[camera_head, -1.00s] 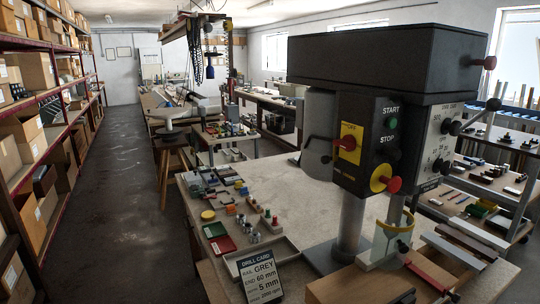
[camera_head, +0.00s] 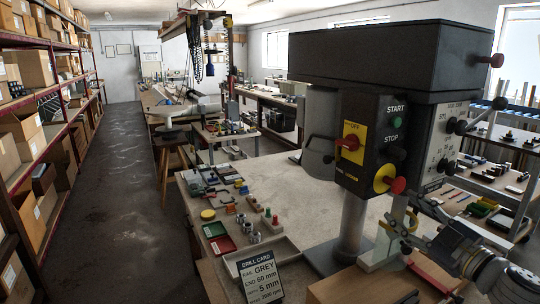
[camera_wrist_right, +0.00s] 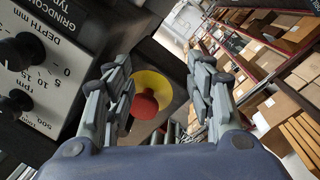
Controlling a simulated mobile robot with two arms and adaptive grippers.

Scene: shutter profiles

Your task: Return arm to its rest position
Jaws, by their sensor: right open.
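My right gripper (camera_head: 412,212) comes in from the lower right in the head view, beside the front of the drill press (camera_head: 400,52). Its fingers are apart with nothing seen between them, and they also show in the right wrist view (camera_wrist_right: 162,85). The red mushroom button on its yellow plate (camera_head: 388,180) is just above and left of the gripper. I cannot tell whether a finger touches the machine. My left gripper is not in view.
The drill card (camera_head: 261,278) leans at the front of the bench (camera_head: 310,222). A shallow tray (camera_head: 262,257) and small parts lie to its left and behind. Profiles lie at the lower right, partly behind my arm. Shelves with boxes (camera_head: 35,150) stand left.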

